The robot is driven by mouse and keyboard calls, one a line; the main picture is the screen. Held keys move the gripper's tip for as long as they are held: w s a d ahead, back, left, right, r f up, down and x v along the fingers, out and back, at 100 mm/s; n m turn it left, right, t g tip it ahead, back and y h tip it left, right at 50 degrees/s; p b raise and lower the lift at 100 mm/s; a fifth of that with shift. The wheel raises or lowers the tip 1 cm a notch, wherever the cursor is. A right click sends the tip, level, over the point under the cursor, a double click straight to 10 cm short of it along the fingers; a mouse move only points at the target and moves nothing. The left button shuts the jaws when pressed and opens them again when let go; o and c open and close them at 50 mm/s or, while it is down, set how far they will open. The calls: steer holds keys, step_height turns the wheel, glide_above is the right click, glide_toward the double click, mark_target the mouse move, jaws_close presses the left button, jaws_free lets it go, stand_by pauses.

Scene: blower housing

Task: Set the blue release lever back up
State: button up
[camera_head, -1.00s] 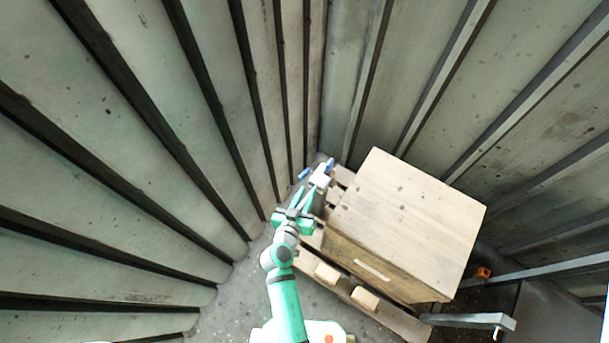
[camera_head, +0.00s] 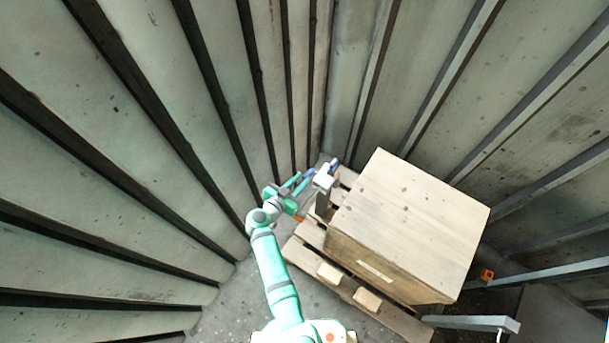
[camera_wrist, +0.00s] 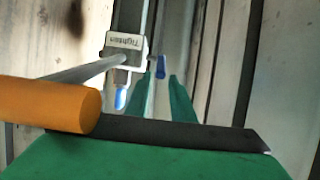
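My gripper (camera_wrist: 163,80) is open, with its two green fingers apart and empty in the wrist view. A small blue lever (camera_wrist: 161,66) shows just beyond the fingertips, roughly in line with the gap. It joins the side of a white box (camera_wrist: 124,42) with dark lettering. A second blue part (camera_wrist: 120,97) shows below that box. In the head view my gripper (camera_head: 302,180) is left of the white box (camera_head: 323,181), close to the blue lever (camera_head: 308,172). Another blue part (camera_head: 335,162) is at the box's upper right. I cannot tell whether the fingers touch the lever.
An orange grip (camera_wrist: 50,105) on a grey rod (camera_wrist: 90,70) crosses close in front of the wrist camera at left. A wooden crate (camera_head: 410,215) stands on a pallet (camera_head: 305,258) to the right. Ribbed walls (camera_head: 130,120) close in on the left and behind.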

mark_target(303, 177)
steer(key=shift+x, duration=2.05)
jaws_close()
